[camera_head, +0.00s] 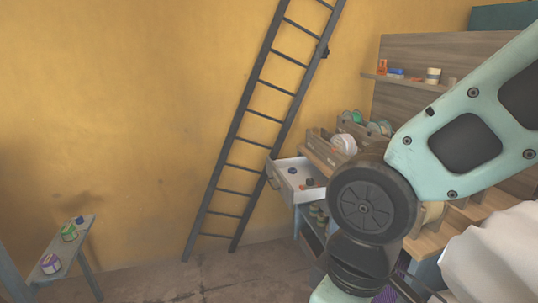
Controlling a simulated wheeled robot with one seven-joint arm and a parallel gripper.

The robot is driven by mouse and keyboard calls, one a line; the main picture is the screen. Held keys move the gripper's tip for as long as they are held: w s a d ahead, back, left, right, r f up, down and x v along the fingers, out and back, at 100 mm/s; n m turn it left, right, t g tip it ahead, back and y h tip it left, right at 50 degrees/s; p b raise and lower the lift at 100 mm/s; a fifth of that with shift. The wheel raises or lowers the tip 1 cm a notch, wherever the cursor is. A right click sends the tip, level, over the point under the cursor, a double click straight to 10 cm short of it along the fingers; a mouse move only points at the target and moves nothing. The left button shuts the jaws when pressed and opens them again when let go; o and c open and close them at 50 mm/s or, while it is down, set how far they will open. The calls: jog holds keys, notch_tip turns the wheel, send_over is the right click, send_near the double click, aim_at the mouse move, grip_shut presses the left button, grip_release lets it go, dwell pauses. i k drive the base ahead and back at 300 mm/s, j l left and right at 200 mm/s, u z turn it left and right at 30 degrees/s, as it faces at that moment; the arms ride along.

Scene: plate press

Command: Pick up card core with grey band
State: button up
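I cannot pick out a card core with a grey band for certain. A small pale and tan cylinder (433,75) stands on the wall shelf at the upper right, too small to tell its band's colour. A larger tan roll (432,213) is partly hidden behind my arm on the workbench. My arm fills the right side and its lower links run off the bottom edge. My gripper's fingers are not visible in the head view.
A dark ladder (247,135) leans on the yellow wall. An open white drawer (297,187) juts from the bench, holding small items. Rolls (345,143) stand on the bench rack. A narrow bench (78,236) at left bears tins. The floor between is clear.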

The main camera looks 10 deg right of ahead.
aim_at(433, 76)
jog(key=i+j+z, duration=0.25)
jog(key=z, duration=0.15)
jog(key=i+j+z, duration=0.55)
jog(key=j+z, duration=0.25)
jog(key=i+j+z, duration=0.1)
jog(key=j+z, duration=0.25)
jog(key=i+j+z, duration=0.1)
jog(key=j, duration=0.25)
jog(key=i+j+z, duration=0.1)
jog(key=j, duration=0.3)
jog(key=j+z, duration=0.1)
jog(key=j, duration=0.25)
